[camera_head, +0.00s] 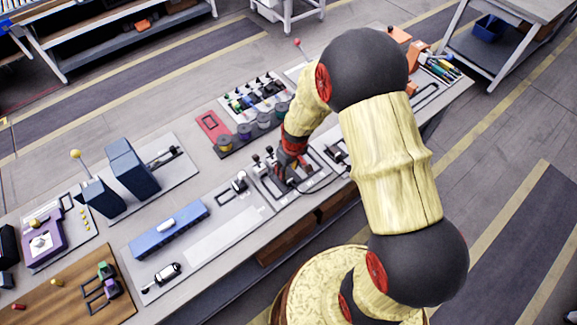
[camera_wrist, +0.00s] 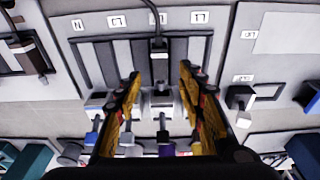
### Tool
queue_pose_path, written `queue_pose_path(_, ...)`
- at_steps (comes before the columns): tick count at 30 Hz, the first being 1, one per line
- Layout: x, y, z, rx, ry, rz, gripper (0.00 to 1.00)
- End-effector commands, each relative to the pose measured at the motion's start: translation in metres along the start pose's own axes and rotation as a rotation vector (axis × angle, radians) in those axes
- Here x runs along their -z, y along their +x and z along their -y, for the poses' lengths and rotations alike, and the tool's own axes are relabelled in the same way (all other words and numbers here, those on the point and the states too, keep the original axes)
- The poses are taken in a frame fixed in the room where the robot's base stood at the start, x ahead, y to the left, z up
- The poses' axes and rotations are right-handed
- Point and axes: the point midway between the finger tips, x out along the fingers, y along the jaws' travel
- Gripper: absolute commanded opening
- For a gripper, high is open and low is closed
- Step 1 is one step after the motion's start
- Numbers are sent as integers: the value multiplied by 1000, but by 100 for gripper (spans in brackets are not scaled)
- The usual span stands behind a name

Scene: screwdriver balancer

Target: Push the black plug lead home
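In the wrist view, the black plug lead (camera_wrist: 158,48) lies along the middle of a panel with light and grey strips, its cable running off the top edge. Below it, in line, is a pale block with a dark opening (camera_wrist: 161,100); I cannot tell how far the plug sits from it or in it. My gripper (camera_wrist: 160,73) is open, with one yellow-and-black finger on each side of this line, and neither visibly touches the plug. In the head view, my gripper (camera_head: 288,170) is low over the panel (camera_head: 265,190), and a black cable (camera_head: 320,187) curves out to its right; the plug is hidden.
Several coloured pegs or levers stand below the block in the wrist view, between and beside my fingers. A black-and-white fitting (camera_wrist: 240,97) is just right of the right finger. In the head view, spools (camera_head: 245,130) stand behind my gripper and a blue rail (camera_head: 168,229) lies to the left.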

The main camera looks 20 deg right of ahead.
Motion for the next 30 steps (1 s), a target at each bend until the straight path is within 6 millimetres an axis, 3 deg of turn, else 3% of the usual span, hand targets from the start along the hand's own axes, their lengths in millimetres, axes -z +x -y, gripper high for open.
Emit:
queue_pose_path(3, 0, 20, 0, 1, -1, 2, 39)
queue_pose_path(10, 0, 43, 0, 0, 0, 0, 39)
queue_pose_path(22, 0, 48, 0, 0, 0, -1, 39)
queue_pose_path(30, 0, 48, 0, 0, 0, 0, 24)
